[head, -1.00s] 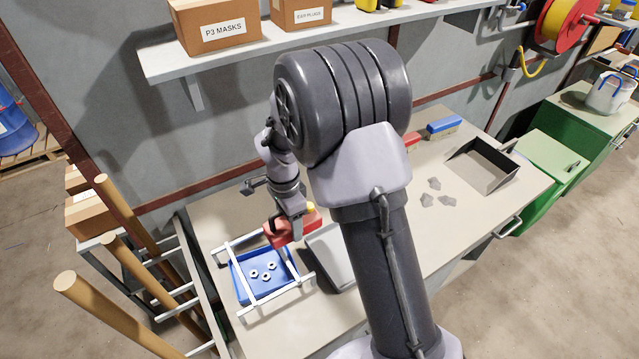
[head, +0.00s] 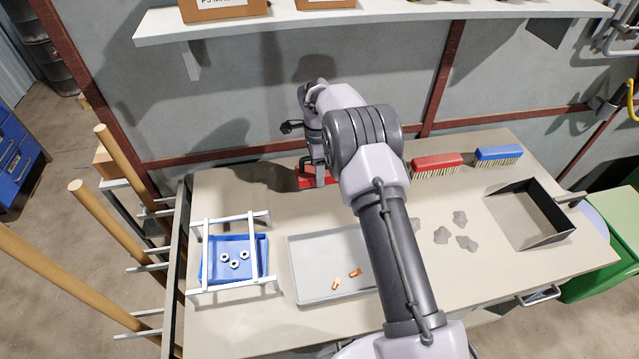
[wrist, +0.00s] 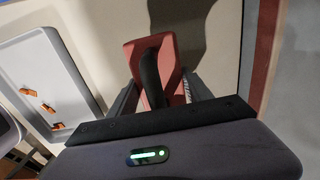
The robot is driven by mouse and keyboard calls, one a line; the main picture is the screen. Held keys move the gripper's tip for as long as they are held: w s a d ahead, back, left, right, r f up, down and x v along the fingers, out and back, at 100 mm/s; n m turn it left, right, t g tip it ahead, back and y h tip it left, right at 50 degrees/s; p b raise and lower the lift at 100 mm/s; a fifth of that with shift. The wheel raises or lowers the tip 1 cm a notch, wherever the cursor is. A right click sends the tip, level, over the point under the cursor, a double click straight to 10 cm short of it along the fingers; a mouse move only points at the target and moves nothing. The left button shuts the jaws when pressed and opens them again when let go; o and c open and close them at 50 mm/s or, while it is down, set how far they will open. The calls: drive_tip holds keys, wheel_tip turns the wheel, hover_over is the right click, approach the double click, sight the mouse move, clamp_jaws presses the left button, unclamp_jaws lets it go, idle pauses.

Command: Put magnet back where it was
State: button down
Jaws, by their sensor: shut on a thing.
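The magnet is a red block with a black handle. In the head view the magnet (head: 305,182) is at the back of the bench near the wall, partly hidden by my arm. My gripper (head: 318,172) is above it. In the wrist view my gripper (wrist: 160,88) has a finger on each side of the black handle, and the red body of the magnet (wrist: 132,52) shows beyond it. The gripper is shut on the magnet. I cannot tell whether its underside touches the bench top.
A grey tray (head: 292,262) holding copper pieces lies in front. A blue tray (head: 210,268) with white nuts sits under a white frame (head: 200,225) at left. Red (head: 437,162) and blue (head: 498,154) brushes, grey scraps (head: 442,236) and a dustpan (head: 555,238) are at right.

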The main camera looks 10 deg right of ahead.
wheel_tip(320, 180, down, 4)
drive_tip(key=shift+f+b, duration=0.15)
drive_tip(key=shift+b, duration=0.4)
drive_tip(key=shift+d, duration=0.1)
drive_tip(key=shift+f, duration=0.15)
drive_tip(key=shift+c, duration=2.2)
unclamp_jaws()
wheel_tip(320, 180, up, 12)
drive_tip(key=p, duration=0.4)
drive_tip(key=shift+r, duration=0.2)
